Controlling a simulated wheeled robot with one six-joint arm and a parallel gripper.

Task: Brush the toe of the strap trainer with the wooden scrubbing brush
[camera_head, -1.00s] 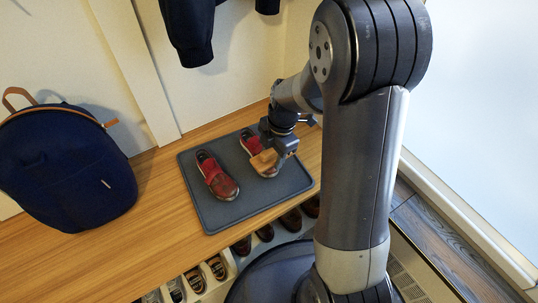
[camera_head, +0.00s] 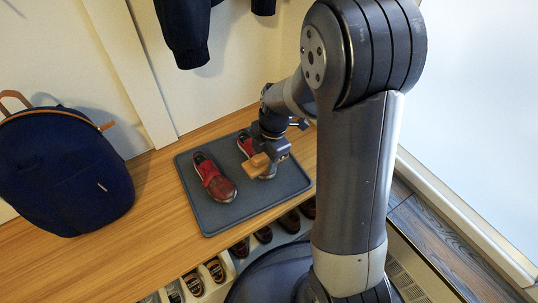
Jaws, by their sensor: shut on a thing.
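A pair of red strap trainers lies on a dark grey tray (camera_head: 217,222) on the wooden bench. The left trainer (camera_head: 214,178) is fully in view, its toe toward the front. The right trainer (camera_head: 243,146) is partly hidden by my gripper and the brush. My gripper (camera_head: 268,157) is shut on the wooden scrubbing brush (camera_head: 256,165), a tan block held at the front part of the right trainer. I cannot tell whether the bristles touch the toe.
A navy backpack (camera_head: 62,170) stands on the bench (camera_head: 160,206) at the left. A dark jacket (camera_head: 183,32) hangs above. Several shoes (camera_head: 216,270) sit in cubbies below the front edge. The tray's left front is clear.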

